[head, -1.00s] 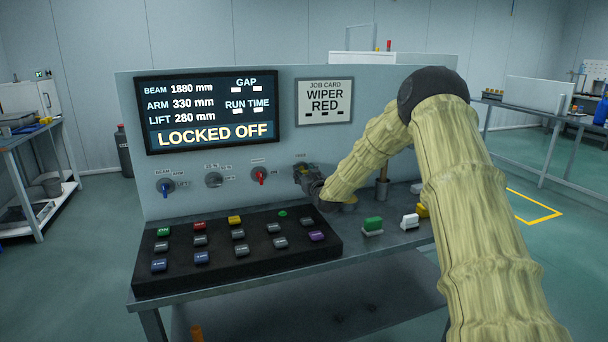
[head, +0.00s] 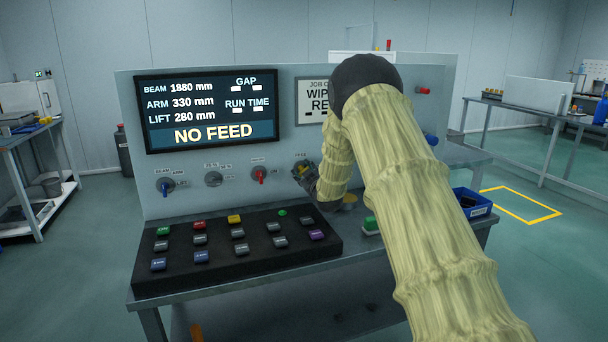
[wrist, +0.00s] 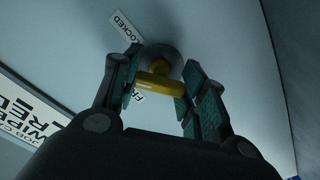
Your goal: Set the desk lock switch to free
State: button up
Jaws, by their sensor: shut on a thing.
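The desk lock switch (wrist: 160,84) has a yellow handle on a round grey base on the panel. In the wrist view, a "LOCKED" label (wrist: 126,26) lies above left of it and a partly hidden label starting "FR" (wrist: 138,97) lies just below left. A pale mark on the handle's left end sits near the "FR" label. My gripper (head: 305,173) is shut on the handle, one finger at each end of it, and looks rolled over. The display (head: 205,110) reads "NO FEED".
Three other switches, one a blue one (head: 166,185) and one a red one (head: 260,175), sit left on the panel. The black button box (head: 190,277) is below. A blue bin (head: 472,204) stands right. My arm hides part of the job card (head: 311,101).

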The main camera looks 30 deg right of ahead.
jog(key=n+b, duration=0.1)
jog(key=n, duration=0.4)
jog(key=shift+a+f+n+b, duration=0.1)
jog(key=shift+n+b, duration=0.3)
jog(key=n+b, duration=0.2)
jog(key=n, duration=0.3)
dwell(0.4)
jog(key=o, duration=1)
jog(key=shift+o, duration=0.2)
jog(key=shift+s, duration=0.1)
jog(key=v, duration=1.1)
jog(key=shift+s, duration=0.35)
jog(key=shift+a, duration=0.15)
